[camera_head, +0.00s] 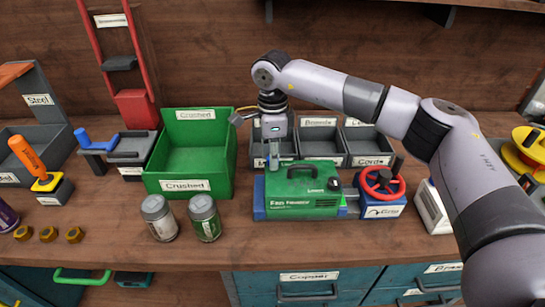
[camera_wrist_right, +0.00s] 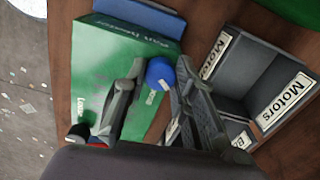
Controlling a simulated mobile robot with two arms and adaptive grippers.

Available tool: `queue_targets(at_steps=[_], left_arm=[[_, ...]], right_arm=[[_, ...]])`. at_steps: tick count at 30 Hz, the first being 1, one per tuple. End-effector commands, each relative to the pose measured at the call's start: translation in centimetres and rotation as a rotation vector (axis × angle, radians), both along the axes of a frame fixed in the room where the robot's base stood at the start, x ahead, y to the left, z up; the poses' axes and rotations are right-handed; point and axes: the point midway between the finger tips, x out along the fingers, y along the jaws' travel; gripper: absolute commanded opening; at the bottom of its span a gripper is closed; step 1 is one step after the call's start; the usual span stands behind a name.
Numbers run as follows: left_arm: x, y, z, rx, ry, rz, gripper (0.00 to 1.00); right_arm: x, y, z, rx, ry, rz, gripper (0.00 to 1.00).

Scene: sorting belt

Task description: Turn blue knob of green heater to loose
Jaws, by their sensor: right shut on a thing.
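The green heater (camera_head: 302,190) sits on the bench in the middle of the head view, with a black handle on top and white lettering on its front. It also shows in the right wrist view (camera_wrist_right: 112,70). My right gripper (camera_head: 273,163) comes down at the heater's left rear, pointing downward. In the wrist view its two fingers (camera_wrist_right: 160,82) stand on either side of the round blue knob (camera_wrist_right: 159,74) and are shut on it. In the head view the knob is hidden. My left gripper is not in view.
A green "Crushed" bin (camera_head: 186,186) stands left of the heater, with two cans (camera_head: 159,217) in front. Grey labelled bins (camera_head: 320,163) stand close behind. A blue vise with a red wheel (camera_head: 381,183) is at the right. The bench front before the heater is clear.

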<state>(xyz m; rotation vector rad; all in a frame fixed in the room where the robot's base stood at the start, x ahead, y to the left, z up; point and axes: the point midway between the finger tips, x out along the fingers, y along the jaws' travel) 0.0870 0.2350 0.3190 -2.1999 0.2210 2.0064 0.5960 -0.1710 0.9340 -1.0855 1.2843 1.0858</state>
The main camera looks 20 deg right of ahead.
Motion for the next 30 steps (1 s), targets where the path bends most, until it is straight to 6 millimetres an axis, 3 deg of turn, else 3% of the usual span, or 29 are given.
queue_targets(at_steps=[19, 20, 30], left_arm=[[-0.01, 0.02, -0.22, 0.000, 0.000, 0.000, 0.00], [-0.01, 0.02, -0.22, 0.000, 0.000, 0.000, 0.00], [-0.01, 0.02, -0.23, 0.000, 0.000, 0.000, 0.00]], right_arm=[[0.13, -0.05, 0.20, 0.000, -0.005, 0.049, 0.00], [0.13, -0.05, 0.20, 0.000, -0.005, 0.049, 0.26], [0.06, -0.02, 0.08, 0.001, -0.002, 0.049, 0.46]])
